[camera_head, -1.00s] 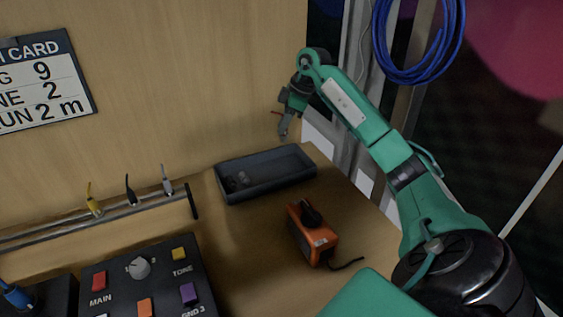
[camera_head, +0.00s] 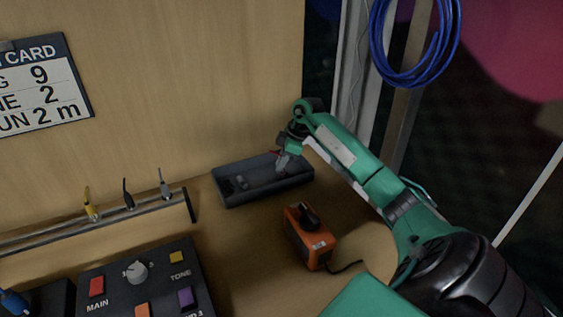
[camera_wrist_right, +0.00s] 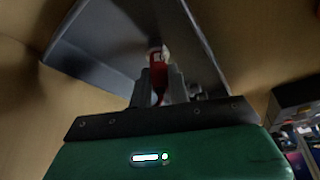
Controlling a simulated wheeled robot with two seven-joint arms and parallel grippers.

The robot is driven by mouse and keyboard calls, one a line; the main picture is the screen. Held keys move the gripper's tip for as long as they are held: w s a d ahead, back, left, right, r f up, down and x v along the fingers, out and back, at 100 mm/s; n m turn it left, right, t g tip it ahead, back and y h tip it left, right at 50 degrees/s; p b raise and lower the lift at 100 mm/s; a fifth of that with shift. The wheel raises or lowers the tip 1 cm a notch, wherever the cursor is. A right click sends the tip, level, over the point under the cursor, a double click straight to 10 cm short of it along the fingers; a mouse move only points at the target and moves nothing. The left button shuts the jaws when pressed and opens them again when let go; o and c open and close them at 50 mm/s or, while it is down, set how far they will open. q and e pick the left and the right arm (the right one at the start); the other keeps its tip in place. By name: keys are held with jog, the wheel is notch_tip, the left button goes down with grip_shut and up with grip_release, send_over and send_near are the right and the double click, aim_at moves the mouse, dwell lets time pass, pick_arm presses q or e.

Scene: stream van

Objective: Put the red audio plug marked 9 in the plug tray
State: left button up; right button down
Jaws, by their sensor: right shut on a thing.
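The plug tray (camera_head: 228,197) is a dark grey open tray on the wooden counter, with a few small dark things lying in its left part. My right gripper (camera_head: 282,163) is at the tray's right part, low over its inside. In the right wrist view my right gripper (camera_wrist_right: 162,88) is shut on the red audio plug (camera_wrist_right: 157,58), which has a pale band. The tray wall (camera_wrist_right: 75,25) shows around it there. The plug's number cannot be read. I cannot tell whether the plug touches the tray floor. My left gripper is not in view.
An orange box with a black knob (camera_head: 309,238) stands just in front of the tray. A rail (camera_head: 160,207) with yellow, black and grey plugs is at the left. A control panel (camera_head: 150,285) is at the front left. A card (camera_head: 45,85) hangs on the wall.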

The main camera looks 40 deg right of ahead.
jog(key=c, duration=1.3)
grip_release()
jog(key=shift+f, duration=0.1)
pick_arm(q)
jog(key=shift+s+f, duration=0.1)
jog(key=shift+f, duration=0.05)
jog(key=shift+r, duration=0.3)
pick_arm(e)
jog(key=shift+v, duration=6.15)
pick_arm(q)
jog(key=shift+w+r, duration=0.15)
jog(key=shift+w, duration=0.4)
